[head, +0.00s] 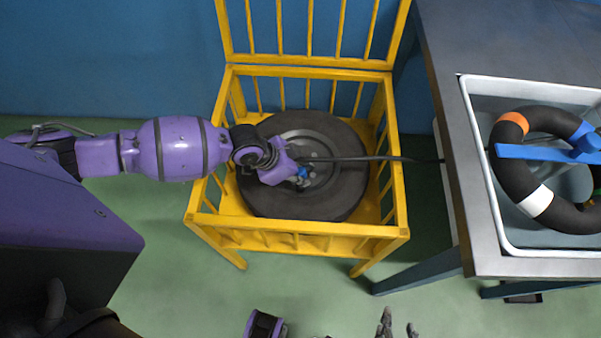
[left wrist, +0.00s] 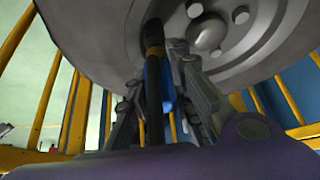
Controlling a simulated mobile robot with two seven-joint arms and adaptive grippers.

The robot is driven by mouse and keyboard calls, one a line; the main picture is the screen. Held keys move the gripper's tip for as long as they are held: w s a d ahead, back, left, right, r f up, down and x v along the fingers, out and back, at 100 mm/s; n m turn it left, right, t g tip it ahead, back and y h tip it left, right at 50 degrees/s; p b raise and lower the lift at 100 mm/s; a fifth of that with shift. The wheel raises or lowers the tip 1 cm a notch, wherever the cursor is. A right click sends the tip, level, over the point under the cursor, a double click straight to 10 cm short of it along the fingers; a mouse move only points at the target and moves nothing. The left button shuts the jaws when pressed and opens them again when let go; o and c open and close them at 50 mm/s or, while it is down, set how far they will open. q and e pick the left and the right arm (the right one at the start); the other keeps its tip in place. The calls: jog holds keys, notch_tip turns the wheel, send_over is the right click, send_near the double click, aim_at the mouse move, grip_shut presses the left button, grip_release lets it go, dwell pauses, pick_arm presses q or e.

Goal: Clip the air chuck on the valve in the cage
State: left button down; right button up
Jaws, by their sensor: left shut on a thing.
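The yellow cage (head: 318,72) stands open at the top, with a dark wheel (head: 345,192) lying inside; its grey hub also shows in the left wrist view (left wrist: 110,25). My left gripper (head: 300,175) is inside the cage over the hub. Its fingers (left wrist: 158,70) are shut on the blue air chuck (head: 303,172), which shows partly between them in the left wrist view (left wrist: 167,85). A black hose (head: 390,158) runs from it to the right. I cannot make out the valve or whether the chuck touches it. My right gripper's fingertips (head: 398,328) show apart at the bottom edge.
A grey table (head: 455,190) stands right of the cage. Its white-rimmed basin (head: 485,215) holds a black ring (head: 510,185) with coloured bands and a blue bar (head: 530,152). The hose crosses the cage's right rail. Green floor is clear in front of the cage.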

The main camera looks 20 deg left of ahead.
pick_arm(q)
jog(key=c, duration=1.5)
grip_release()
jog(key=shift+o, duration=0.3)
jog(key=shift+o, duration=1.1)
jog(key=shift+r+p, duration=2.6)
jog(key=shift+r, duration=0.95)
jog(key=shift+f, duration=0.1)
pick_arm(e)
jog(key=w+r+t, duration=0.1)
jog(key=w+r, duration=0.3)
jog(key=r, duration=0.3)
